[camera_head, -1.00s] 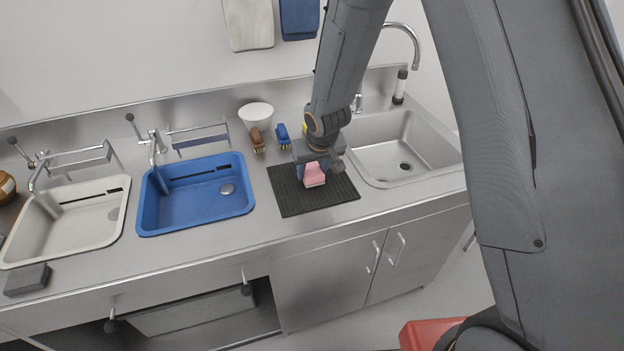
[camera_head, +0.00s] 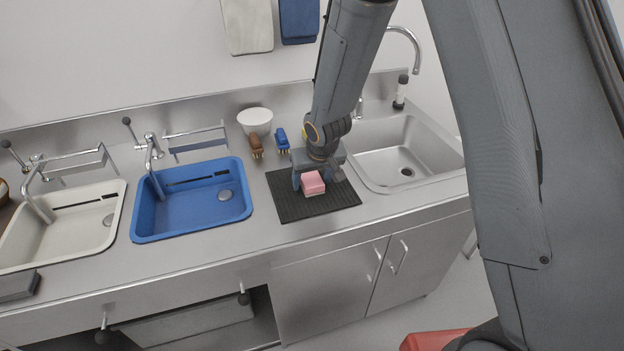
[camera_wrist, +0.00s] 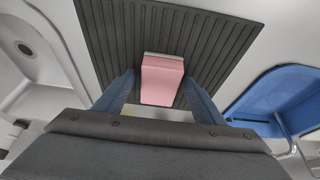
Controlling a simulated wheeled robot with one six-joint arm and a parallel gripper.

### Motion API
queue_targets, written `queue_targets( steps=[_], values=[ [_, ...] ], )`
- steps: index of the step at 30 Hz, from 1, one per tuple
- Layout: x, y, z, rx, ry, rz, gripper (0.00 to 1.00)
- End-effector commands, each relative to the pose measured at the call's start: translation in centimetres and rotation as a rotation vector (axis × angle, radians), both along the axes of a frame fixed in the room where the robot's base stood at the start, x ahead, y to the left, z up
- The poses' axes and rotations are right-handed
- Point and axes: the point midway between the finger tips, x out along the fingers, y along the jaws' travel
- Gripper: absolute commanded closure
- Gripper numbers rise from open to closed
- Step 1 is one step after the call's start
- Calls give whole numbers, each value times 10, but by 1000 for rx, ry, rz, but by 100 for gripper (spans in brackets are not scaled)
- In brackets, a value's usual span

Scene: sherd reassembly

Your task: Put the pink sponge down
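The pink sponge (camera_head: 312,184) lies on the dark ribbed mat (camera_head: 291,207) on the steel counter. In the wrist view the sponge (camera_wrist: 163,82) sits between my two blue-grey fingers, with a gap on each side. My gripper (camera_head: 320,178) is open above and around the sponge. In the wrist view the open gripper (camera_wrist: 158,90) has its fingertips over the mat (camera_wrist: 210,30).
The blue basin (camera_head: 195,213) is left of the mat, and the steel sink (camera_head: 390,170) is right of it. A brown brush (camera_head: 256,147), a blue brush (camera_head: 282,141) and a white bowl (camera_head: 255,121) stand behind. A pale basin (camera_head: 70,235) is far left.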

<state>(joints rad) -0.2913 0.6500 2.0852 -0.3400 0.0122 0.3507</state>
Motion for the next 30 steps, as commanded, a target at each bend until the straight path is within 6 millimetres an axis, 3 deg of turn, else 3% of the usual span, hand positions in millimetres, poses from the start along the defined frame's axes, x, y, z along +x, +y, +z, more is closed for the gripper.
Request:
queue_targets(
  steps=[10,30],
  values=[
    [-1,0,6,0,0,0,37],
    [-34,-10,88,-1,0,-1,37]
  ],
)
